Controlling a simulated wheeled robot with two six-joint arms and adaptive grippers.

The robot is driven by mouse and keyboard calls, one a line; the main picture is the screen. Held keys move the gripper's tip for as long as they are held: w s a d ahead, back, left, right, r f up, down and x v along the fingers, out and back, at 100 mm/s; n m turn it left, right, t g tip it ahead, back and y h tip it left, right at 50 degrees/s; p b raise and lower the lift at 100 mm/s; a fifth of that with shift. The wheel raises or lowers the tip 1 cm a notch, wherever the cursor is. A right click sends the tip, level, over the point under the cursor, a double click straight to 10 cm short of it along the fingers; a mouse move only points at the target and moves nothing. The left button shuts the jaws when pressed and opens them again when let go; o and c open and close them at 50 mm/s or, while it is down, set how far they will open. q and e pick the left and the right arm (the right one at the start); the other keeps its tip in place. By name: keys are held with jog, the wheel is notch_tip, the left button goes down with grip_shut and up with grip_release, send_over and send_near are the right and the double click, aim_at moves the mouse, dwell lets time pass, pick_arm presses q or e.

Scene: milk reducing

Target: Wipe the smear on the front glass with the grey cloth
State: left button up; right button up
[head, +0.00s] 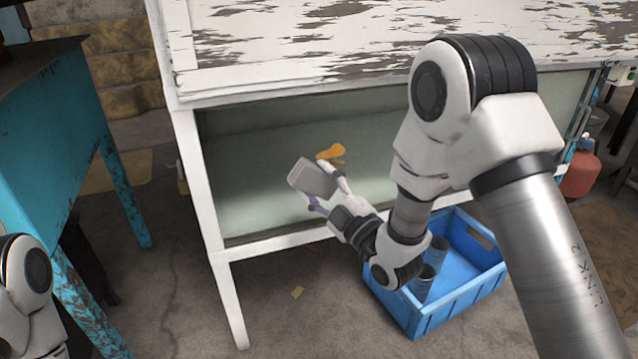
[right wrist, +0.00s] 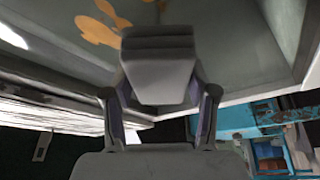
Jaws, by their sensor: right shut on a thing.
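The orange-brown smear (head: 331,152) is on the front glass (head: 255,190) of the white-framed cabinet. My right gripper (head: 326,190) is shut on the grey cloth (head: 313,178), which looks like a folded block. The cloth is in front of the glass, just below and left of the smear in the head view. In the right wrist view the cloth (right wrist: 160,65) sits between the two fingers, and the smear (right wrist: 98,28) shows beyond it to the upper left. Whether the cloth touches the glass I cannot tell. My left gripper is out of view.
A blue crate (head: 465,308) with grey cylindrical things (head: 421,284) stands on the floor below my right forearm. A turquoise table (head: 60,150) is at the left. A red container (head: 580,174) stands at the right. The floor left of the crate is mostly clear.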

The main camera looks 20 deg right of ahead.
jog(key=shift+w, duration=0.95)
